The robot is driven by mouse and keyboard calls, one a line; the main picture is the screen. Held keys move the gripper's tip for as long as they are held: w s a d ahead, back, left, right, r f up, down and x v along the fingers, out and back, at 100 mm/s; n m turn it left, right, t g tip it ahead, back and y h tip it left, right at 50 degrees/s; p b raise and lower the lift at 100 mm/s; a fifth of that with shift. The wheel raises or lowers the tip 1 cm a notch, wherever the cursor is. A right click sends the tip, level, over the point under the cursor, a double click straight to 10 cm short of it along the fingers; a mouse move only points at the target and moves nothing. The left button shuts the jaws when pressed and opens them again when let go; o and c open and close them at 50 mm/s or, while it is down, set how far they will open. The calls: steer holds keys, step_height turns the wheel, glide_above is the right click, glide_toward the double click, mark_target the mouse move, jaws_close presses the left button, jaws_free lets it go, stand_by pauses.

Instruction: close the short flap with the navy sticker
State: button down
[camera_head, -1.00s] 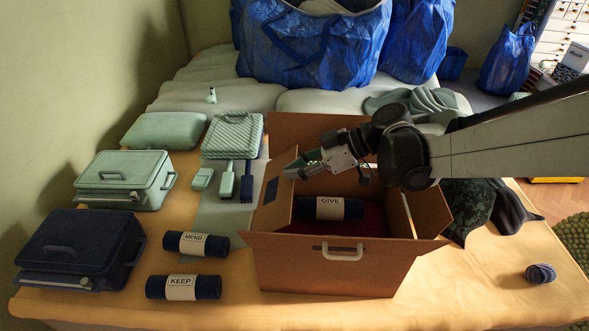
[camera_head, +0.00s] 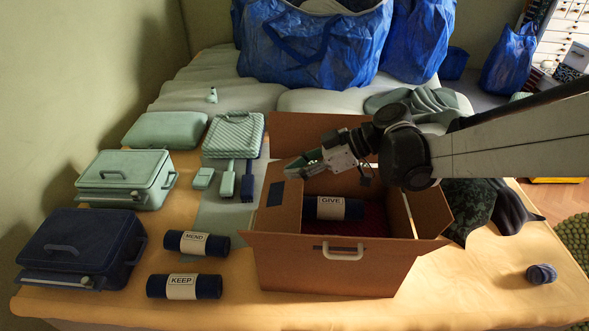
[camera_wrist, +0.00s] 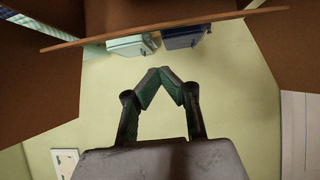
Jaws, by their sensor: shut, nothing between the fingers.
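The cardboard box (camera_head: 335,272) stands open on the bed. Its short left flap (camera_head: 285,213) carries a navy sticker (camera_head: 275,194) and leans partly inward over the box, not flat. My gripper (camera_head: 288,173) is shut and empty at the far, upper end of this flap. I cannot tell whether the fingertips touch it. In the wrist view the gripper's fingertips (camera_wrist: 168,70) meet in a point below a brown cardboard edge (camera_wrist: 165,30).
A navy roll labelled GIVE (camera_head: 335,208) lies inside the box. The far flap (camera_head: 310,130) stands up and the near flap (camera_head: 330,243) splays outward. Left of the box lie MEND (camera_head: 195,244) and KEEP (camera_head: 184,287) rolls, and mint (camera_head: 125,178) and navy (camera_head: 80,248) cases.

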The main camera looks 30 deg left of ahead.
stand_by(0.7)
steer(key=shift+b+x, duration=0.35)
steer(key=shift+x, duration=0.4)
step_height(320, 180, up, 5)
steer(key=p, duration=0.3)
steer(key=b, duration=0.1)
glide_toward(289, 190)
steer(key=r, duration=0.2)
steer(key=d+r+m+t+h, duration=0.2)
steer(key=d+r+m+t, duration=0.2)
steer(key=d+m, duration=0.5)
steer(key=s+d+m+t+h, duration=0.2)
steer(key=s+d+m+t, duration=0.1)
steer(key=d, duration=0.8)
steer(key=s+d+m+t+h, duration=0.3)
steer(key=d+m, duration=0.4)
steer(key=d, duration=0.5)
steer(key=s+d+r+m+t+h, duration=0.1)
steer(key=s+d+m+t+h, duration=0.1)
steer(key=d, duration=1)
steer(key=s+m+h, duration=0.1)
steer(key=s+m, duration=0.1)
steer(key=s, duration=0.1)
steer(key=shift+s+m+t, duration=0.3)
steer(key=shift+m+t, duration=0.1)
steer(key=shift+r, duration=0.1)
